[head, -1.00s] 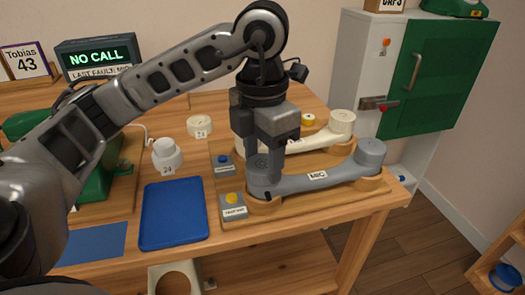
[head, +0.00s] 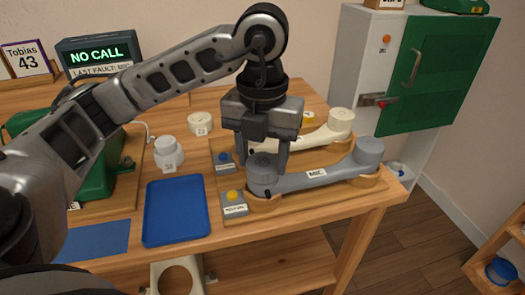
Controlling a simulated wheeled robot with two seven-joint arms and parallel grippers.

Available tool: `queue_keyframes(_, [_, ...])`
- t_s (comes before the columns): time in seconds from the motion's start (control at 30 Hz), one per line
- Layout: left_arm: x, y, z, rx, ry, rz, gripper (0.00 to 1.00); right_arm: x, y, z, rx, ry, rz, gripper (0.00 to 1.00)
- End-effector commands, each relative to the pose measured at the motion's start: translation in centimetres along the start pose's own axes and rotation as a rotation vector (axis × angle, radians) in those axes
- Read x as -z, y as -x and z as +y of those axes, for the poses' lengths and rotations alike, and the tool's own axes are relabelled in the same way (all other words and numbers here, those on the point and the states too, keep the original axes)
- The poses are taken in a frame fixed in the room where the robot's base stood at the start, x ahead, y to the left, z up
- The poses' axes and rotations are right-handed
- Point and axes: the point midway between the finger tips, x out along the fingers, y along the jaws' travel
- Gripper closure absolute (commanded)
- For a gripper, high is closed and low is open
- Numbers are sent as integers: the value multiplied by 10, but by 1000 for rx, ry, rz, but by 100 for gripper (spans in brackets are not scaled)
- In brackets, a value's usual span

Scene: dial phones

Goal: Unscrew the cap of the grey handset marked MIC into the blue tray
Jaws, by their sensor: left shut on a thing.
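The grey handset (head: 316,180) marked MIC lies on wooden rests on a board at the table's front right. Its near-left end carries a round grey cap (head: 263,161). My left gripper (head: 265,180) points straight down over that end, with its fingers shut on the cap from both sides. The cap looks seated on the handset. The blue tray (head: 176,211) lies empty to the left of the handset. My right gripper is not in view.
A cream handset (head: 325,134) lies just behind the grey one. Button boxes with a blue button (head: 223,157) and a yellow button (head: 233,195) stand by the board's left edge. White round parts (head: 168,152) stand behind the tray. A green phone (head: 98,170) stands at left.

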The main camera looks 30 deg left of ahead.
Motion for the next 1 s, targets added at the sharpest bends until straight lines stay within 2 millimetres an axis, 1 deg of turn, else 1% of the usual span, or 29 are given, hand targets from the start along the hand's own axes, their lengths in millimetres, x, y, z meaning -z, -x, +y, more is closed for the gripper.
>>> queue_keyframes(0.5, [0, 22, 0, 0, -3, -1, 70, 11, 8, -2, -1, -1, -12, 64])
queue_keyframes(0.77, [0, 28, 0, 0, -3, -1, 70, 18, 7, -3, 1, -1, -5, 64])
queue_keyframes(1.0, [0, 51, 0, 2, -3, -2, 70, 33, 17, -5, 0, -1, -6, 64])
